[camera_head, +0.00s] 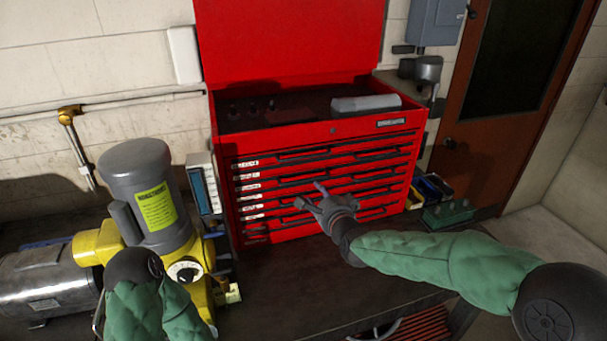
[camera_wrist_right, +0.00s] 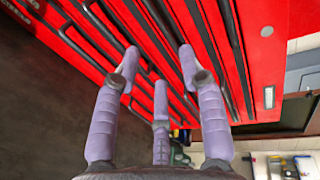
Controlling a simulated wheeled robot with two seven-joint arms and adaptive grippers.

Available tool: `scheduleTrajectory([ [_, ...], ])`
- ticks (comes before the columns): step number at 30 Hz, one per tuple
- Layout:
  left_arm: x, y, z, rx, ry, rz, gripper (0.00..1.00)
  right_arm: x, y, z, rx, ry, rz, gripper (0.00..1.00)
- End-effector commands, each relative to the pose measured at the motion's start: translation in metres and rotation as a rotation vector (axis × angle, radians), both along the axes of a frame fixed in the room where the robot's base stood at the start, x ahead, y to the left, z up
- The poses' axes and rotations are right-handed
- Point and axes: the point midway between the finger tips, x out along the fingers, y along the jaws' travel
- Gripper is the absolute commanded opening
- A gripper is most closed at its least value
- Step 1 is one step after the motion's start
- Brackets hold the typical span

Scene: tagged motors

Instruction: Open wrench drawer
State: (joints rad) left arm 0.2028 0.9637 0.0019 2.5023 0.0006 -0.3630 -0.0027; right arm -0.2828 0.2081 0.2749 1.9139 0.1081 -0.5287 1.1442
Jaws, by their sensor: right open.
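A red tool chest (camera_head: 225,170) stands on the dark workbench with its lid raised. Its front has several shut drawers with dark handles and small white labels (camera_head: 246,175) at their left ends. The label text is too small to read, so I cannot tell which is the wrench drawer. My right gripper (camera_head: 318,198) is open and empty in front of the middle and lower drawers. In the right wrist view its three fingers (camera_wrist_right: 158,62) are spread towards the drawer handles (camera_wrist_right: 185,100); I cannot tell whether they touch. My left gripper is out of view.
A grey and yellow motor (camera_head: 140,190) stands left of the chest, with a silver cylinder (camera_head: 45,285) farther left. A green tray (camera_head: 447,215) and small bins (camera_head: 432,190) sit at the chest's right. The bench top (camera_head: 285,290) in front of the chest is clear.

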Motion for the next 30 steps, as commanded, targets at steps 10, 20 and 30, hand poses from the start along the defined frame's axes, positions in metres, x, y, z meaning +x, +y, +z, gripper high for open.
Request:
scheduleTrajectory([
  [10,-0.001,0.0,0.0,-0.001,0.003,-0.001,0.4,0.037,0.012,-0.008,0.001,-0.001,0.0,0.41],
  [20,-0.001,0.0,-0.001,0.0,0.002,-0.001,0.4,0.079,0.026,-0.017,0.001,-0.002,0.0,0.41],
  [30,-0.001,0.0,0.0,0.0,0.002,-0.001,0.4,0.098,0.032,-0.021,0.001,-0.001,0.001,0.41],
])
